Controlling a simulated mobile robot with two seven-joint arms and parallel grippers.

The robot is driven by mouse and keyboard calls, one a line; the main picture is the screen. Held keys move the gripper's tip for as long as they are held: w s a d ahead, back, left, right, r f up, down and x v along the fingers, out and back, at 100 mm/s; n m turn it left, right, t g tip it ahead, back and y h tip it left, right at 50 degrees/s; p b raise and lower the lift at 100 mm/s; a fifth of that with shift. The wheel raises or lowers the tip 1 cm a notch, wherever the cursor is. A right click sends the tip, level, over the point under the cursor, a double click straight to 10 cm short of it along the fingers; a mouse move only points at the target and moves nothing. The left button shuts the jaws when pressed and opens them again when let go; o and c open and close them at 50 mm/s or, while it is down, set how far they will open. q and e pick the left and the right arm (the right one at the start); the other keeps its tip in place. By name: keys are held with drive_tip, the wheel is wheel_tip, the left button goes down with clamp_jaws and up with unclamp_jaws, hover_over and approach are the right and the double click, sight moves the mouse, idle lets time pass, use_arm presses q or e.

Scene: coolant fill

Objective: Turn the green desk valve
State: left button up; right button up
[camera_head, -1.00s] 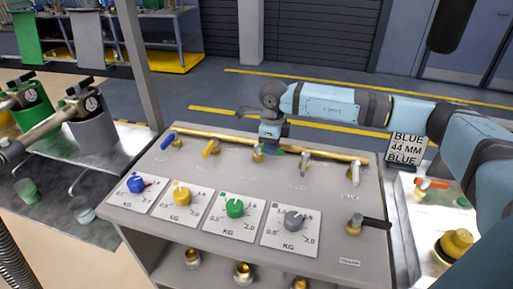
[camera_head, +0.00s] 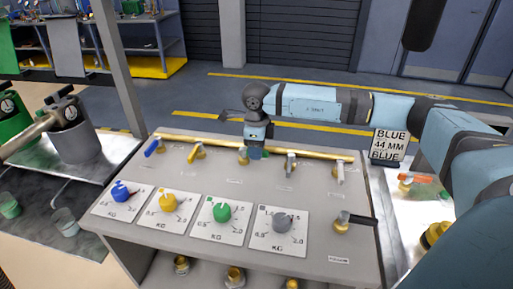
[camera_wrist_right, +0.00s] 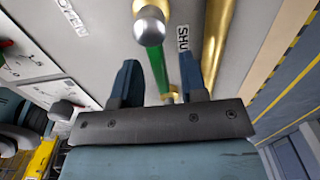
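The green desk valve's lever (camera_wrist_right: 158,66) shows in the right wrist view, running from a silver-capped brass pivot (camera_wrist_right: 149,25) toward my gripper. My right gripper (camera_wrist_right: 158,72) is open, with one finger on each side of the lever and gaps showing beside it. In the head view my right gripper (camera_head: 257,151) points down at the middle of the desk's back valve row, just right of the valve's brass base (camera_head: 243,156). There the gripper hides most of the green lever. My left gripper is in neither view.
A brass pipe (camera_head: 220,144) runs along the desk's back edge. Blue (camera_head: 153,148), yellow (camera_head: 198,152) and grey (camera_head: 290,162) levers stand in the same row. A green dial knob (camera_head: 221,212) sits on a front plate. A black-handled valve (camera_head: 352,219) stands at front right.

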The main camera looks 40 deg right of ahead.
wheel_tip(320, 180, up, 14)
idle(0.4)
drive_tip(key=shift+f, duration=0.1)
idle(0.3)
